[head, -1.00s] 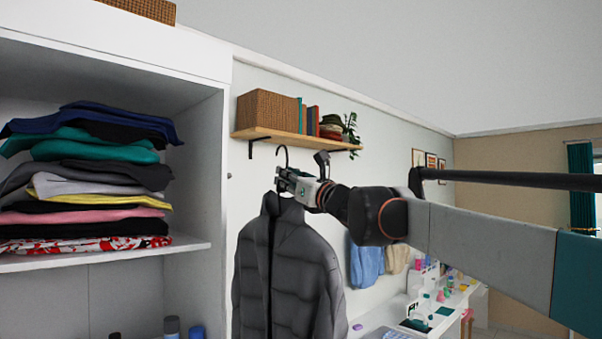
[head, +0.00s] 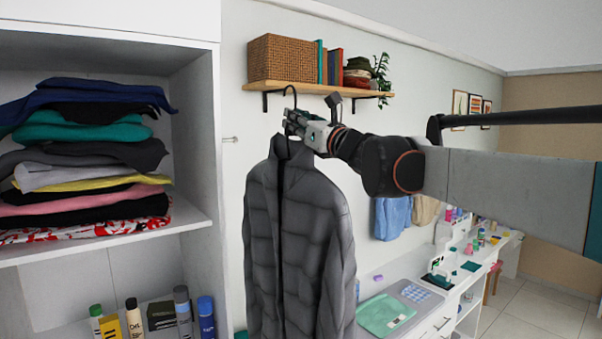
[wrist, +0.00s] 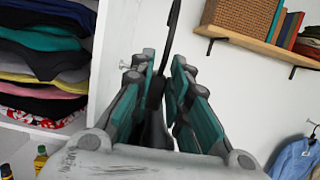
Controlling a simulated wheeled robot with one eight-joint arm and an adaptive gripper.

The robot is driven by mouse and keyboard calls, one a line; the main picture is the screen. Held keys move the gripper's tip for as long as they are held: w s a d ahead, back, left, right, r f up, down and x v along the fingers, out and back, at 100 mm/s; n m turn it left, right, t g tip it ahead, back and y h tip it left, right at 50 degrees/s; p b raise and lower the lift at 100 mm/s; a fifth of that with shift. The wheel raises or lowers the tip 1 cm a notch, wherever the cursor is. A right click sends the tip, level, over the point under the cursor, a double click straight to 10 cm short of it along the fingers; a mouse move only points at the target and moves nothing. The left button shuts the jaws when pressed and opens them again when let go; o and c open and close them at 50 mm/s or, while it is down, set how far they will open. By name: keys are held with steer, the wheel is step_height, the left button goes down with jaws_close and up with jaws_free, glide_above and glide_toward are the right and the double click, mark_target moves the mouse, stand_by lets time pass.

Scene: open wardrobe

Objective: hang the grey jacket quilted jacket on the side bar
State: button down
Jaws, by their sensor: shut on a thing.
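The grey quilted jacket (head: 297,240) hangs upright on a dark hanger in the head view, its front to my camera. My gripper (head: 292,124) is shut on the hanger just below its hook (head: 290,93). In the wrist view the dark hanger (wrist: 156,92) stands between the fingers of my gripper (wrist: 165,75), and the jacket itself is hidden. A short, thin bar (head: 230,139) juts from the outer side of the wardrobe, left of the gripper and apart from the hook. A small metal end near the left finger in the wrist view may be this bar.
The open wardrobe (head: 208,120) at left holds folded clothes (head: 85,165) and, below, several bottles (head: 185,312). A wall shelf (head: 300,88) with a basket and books is behind the hook. Blue clothing (head: 392,217) hangs on the wall above a cluttered desk (head: 440,318).

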mark_target(301, 181)
steer(key=s+f, duration=0.1)
steer(key=f, duration=0.2)
steer(key=s+f+b, duration=0.1)
steer(key=s+f, duration=0.1)
steer(key=f, duration=0.2)
steer(key=s+d+f+b, duration=0.1)
steer(key=s+f, duration=0.1)
steer(key=f, duration=0.2)
steer(key=shift+f, duration=0.2)
